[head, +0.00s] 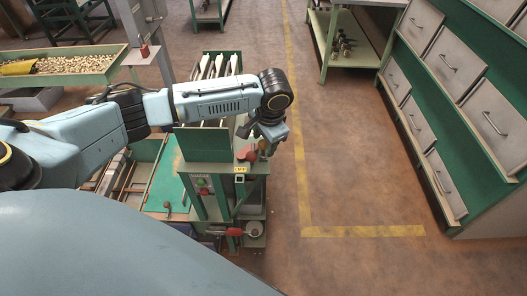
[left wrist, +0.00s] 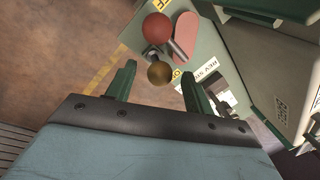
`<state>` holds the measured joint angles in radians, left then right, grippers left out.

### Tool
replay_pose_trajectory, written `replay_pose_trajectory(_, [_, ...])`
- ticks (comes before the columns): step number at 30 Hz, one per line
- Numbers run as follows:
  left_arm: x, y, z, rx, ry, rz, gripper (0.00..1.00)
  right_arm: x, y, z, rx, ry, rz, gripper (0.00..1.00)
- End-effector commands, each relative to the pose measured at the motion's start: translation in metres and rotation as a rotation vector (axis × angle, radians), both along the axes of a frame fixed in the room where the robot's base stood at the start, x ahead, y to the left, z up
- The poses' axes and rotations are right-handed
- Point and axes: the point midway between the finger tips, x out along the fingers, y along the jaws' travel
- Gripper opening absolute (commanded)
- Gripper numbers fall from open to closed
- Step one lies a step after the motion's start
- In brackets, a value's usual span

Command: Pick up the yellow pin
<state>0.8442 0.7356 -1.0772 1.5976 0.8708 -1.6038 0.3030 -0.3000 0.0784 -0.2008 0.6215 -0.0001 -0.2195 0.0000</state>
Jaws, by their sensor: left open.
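The yellow pin shows in the left wrist view as a dull yellow ball head (left wrist: 160,74), next to a red ball knob (left wrist: 158,27). My left gripper (left wrist: 158,76) is open, with one green finger on each side of the yellow ball in the picture. I cannot tell whether a finger touches it. In the head view my left gripper (head: 268,143) points down at the right end of the green machine (head: 205,140). A red part (head: 247,153) of the machine shows beside it, and the yellow ball is hard to make out there. My right gripper is not in view.
A pink-red flat piece (left wrist: 187,34) sits close to the red knob. A tray of nuts (head: 75,64) stands at the left. A drawer cabinet (head: 450,100) and a shelf rack (head: 340,45) stand at the right. The floor (head: 345,170) between is clear.

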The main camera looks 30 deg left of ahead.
Motion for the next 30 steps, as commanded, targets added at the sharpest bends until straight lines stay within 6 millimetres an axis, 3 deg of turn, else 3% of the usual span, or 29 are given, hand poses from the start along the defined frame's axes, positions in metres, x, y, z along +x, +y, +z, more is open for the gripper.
replay_pose_trajectory(4, [0.001, 0.003, -0.019, 0.001, 0.0, 0.0, 0.52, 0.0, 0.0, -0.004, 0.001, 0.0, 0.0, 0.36])
replay_pose_trajectory(13, [0.001, 0.004, -0.022, 0.0, -0.001, 0.0, 0.51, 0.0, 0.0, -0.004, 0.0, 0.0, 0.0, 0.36])
replay_pose_trajectory(24, [0.002, 0.004, -0.022, 0.001, -0.001, -0.001, 0.05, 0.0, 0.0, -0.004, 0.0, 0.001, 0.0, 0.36])
replay_pose_trajectory(30, [0.002, 0.004, -0.021, 0.0, -0.002, -0.001, 0.04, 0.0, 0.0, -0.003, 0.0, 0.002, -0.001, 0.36])
